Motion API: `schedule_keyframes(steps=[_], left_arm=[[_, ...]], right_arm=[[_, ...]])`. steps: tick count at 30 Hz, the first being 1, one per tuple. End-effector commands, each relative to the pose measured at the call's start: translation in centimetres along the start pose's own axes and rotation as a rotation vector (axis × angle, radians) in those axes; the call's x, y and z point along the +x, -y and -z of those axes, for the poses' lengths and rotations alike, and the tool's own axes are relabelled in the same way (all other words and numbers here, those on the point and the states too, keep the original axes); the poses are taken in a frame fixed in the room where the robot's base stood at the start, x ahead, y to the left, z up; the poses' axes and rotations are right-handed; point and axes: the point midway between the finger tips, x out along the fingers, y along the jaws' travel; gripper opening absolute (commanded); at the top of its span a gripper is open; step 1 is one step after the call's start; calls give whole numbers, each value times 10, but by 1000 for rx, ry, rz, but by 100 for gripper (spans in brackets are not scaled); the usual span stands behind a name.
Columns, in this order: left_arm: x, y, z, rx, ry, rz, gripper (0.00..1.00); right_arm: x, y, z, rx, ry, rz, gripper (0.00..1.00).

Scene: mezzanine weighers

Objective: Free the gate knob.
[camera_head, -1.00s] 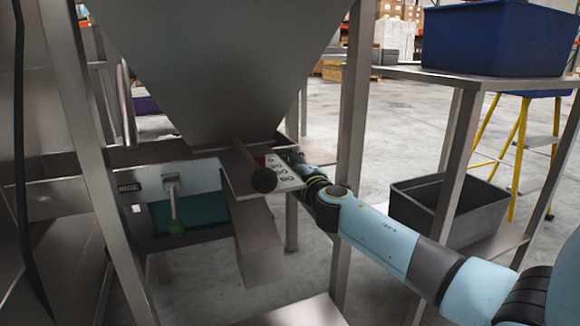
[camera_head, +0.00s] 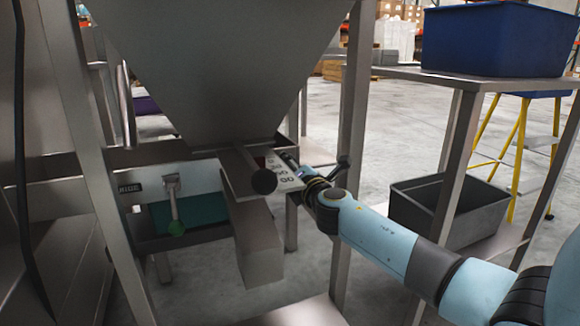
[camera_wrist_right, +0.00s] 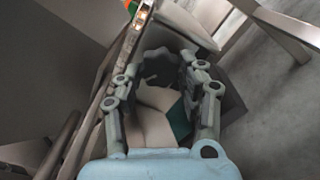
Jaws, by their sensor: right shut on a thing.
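In the wrist view a grey lobed knob (camera_wrist_right: 158,68) sits between the fingertips of my right gripper (camera_wrist_right: 161,62). The gripper is shut on it, with one finger on each side. In the head view my right arm reaches in from the right to the side of the slide gate plate (camera_head: 238,184) under the hopper, just behind its numbered scale (camera_head: 282,173). The fingers and the lobed knob are mostly hidden there. A dark ball handle (camera_head: 263,181) on a rod stands in front of the gate. My left gripper is not in view.
The steel hopper (camera_head: 215,65) hangs above, with frame legs (camera_head: 352,110) close to my arm. A shelf at right holds a blue bin (camera_head: 498,38) above a grey bin (camera_head: 450,208).

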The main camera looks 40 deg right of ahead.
Motion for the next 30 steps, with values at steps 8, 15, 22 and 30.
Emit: schedule_keyframes(steps=[8, 15, 22, 30], left_arm=[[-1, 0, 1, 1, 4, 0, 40], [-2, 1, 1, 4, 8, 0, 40], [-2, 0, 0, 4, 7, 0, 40], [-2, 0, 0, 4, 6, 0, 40]], right_arm=[[-1, 3, 2, -67, -5, 4, 8], [-1, 3, 2, -79, -5, 4, 8], [-1, 3, 2, -78, -5, 4, 41], [-1, 2, 1, -78, -2, 2, 63]])
